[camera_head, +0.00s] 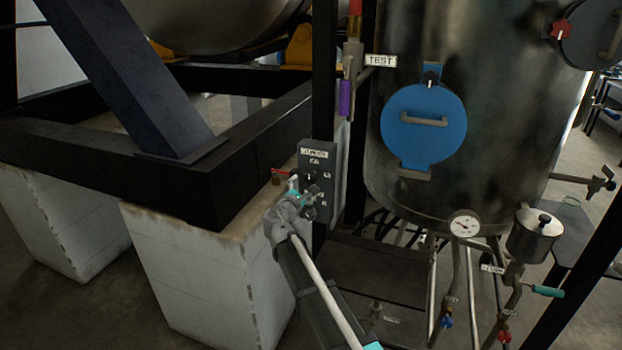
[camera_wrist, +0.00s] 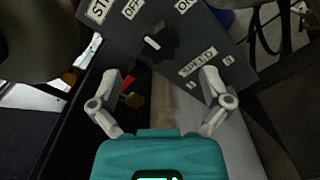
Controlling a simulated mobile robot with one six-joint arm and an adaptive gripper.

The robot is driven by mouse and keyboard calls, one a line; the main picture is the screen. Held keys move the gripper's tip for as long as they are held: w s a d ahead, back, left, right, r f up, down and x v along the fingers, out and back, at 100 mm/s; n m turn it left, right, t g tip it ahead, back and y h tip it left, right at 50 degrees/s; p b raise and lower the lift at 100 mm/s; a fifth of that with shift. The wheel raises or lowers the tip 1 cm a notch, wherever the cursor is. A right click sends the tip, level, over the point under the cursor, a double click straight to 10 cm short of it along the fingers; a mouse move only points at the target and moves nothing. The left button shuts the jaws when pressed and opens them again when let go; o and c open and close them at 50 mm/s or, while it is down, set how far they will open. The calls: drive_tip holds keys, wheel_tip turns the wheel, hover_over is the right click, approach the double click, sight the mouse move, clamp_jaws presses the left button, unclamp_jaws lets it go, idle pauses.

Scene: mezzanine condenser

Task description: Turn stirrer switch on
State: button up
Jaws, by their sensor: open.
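The stirrer switch box (camera_head: 318,160) is a dark grey panel with white labels, mounted on a black post beside the tank. In the wrist view, its black rotary knob (camera_wrist: 159,42) has a white pointer mark. Labels there read OFF, ON and SPEED, and one partly cut off begins "ST".
The metal tank (camera_head: 480,140) with a blue round hatch (camera_head: 424,126) stands right. A black steel frame (camera_head: 250,150) on white blocks (camera_head: 200,260) is left.

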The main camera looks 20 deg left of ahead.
sight(309, 179)
drive_tip(key=w, duration=0.6)
drive_tip(key=shift+w+d, duration=0.25)
drive_tip(key=shift+d, duration=0.05)
drive_tip(key=c, duration=1.2)
